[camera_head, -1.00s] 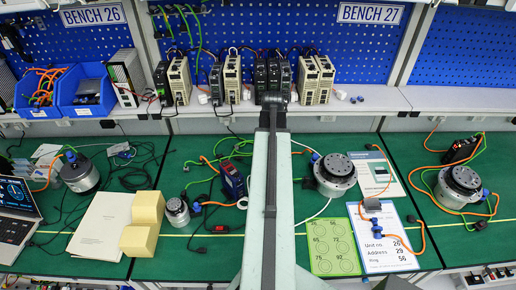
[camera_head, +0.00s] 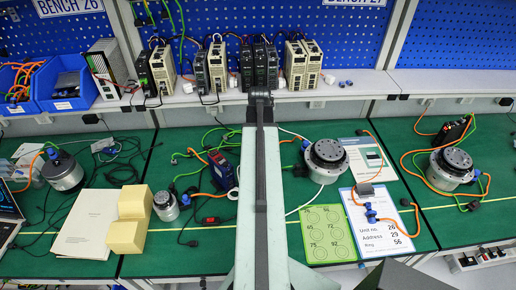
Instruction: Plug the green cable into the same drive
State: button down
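A small silver actuator (camera_head: 166,206) stands on the green mat left of my column. A green cable (camera_head: 182,157) and an orange cable (camera_head: 197,157) run between it and a dark blue drive (camera_head: 221,171); I cannot tell which ends are plugged in. On the right, a larger actuator (camera_head: 451,169) stands below a black drive (camera_head: 450,132). An orange cable (camera_head: 403,163) loops round its left side, and a green cable (camera_head: 473,128) passes near the drive. A middle actuator (camera_head: 327,160) stands beside a grey block (camera_head: 366,188) with orange leads. My gripper is not in view.
My column hides the centre. Several drives (camera_head: 303,64) stand on the shelf. Yellow blocks (camera_head: 126,236), papers (camera_head: 84,226), a green card (camera_head: 323,237) and a white unit sheet (camera_head: 385,222) lie on the benches. Blue bins (camera_head: 72,82) are at upper left.

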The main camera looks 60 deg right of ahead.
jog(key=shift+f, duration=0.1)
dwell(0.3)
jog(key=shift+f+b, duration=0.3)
jog(key=shift+b, duration=0.15)
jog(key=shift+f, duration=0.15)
dwell(0.4)
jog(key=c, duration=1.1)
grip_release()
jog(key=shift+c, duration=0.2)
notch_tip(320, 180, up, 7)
jog(key=p, duration=0.7)
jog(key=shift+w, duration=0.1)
